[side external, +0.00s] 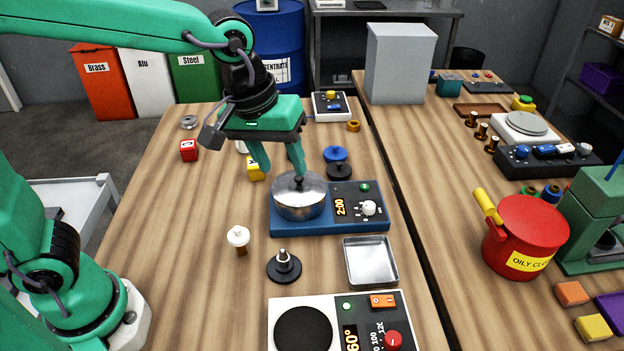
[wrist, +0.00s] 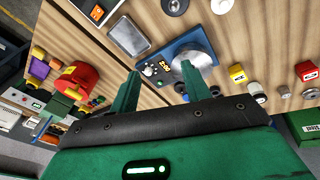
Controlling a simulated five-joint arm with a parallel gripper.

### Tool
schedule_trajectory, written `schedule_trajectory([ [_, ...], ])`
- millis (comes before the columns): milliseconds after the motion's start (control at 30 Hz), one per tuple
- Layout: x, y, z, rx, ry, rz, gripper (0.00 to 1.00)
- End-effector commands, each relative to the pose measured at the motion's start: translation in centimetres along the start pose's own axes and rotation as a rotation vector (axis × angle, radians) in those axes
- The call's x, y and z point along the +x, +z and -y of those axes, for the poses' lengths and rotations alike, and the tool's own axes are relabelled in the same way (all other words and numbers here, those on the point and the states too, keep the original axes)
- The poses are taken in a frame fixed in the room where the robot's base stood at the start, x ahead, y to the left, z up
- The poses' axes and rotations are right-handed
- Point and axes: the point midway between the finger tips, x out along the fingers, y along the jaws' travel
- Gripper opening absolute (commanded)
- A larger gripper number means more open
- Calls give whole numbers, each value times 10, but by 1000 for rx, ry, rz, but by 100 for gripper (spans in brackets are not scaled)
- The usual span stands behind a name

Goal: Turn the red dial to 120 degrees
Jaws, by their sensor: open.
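The red dial (side external: 393,340) sits on the right side of a white and black hotplate unit (side external: 345,304) at the near edge of the side view. Its display reads 60°, partly cut off by the frame. Printed numbers including 100 and 120 show beside the dial. My gripper (side external: 280,172) is open and empty, pointing down above and behind a silver lidded pot (side external: 299,196) on a blue cooker (side external: 330,221). It is well away from the dial. In the wrist view my gripper (wrist: 160,92) shows both fingers apart, with the pot (wrist: 194,62) beyond them.
A metal tray (side external: 370,261), a black-based peg (side external: 284,267) and a white-topped piece (side external: 239,238) lie between the cooker and the hotplate unit. A red can (side external: 525,237) stands on the right bench. Bare wood lies left of the hotplate unit.

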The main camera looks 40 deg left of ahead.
Motion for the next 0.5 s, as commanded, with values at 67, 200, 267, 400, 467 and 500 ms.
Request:
schedule_trajectory([
  [67,11,3,-21,-29,-12,26,47],
  [200,30,12,-55,-93,-34,62,47],
  [267,38,17,-70,-119,-46,75,47],
  [400,60,33,-103,-181,-76,102,47],
  [467,70,41,-117,-207,-90,112,47],
  [500,76,47,-125,-225,-100,118,47],
])
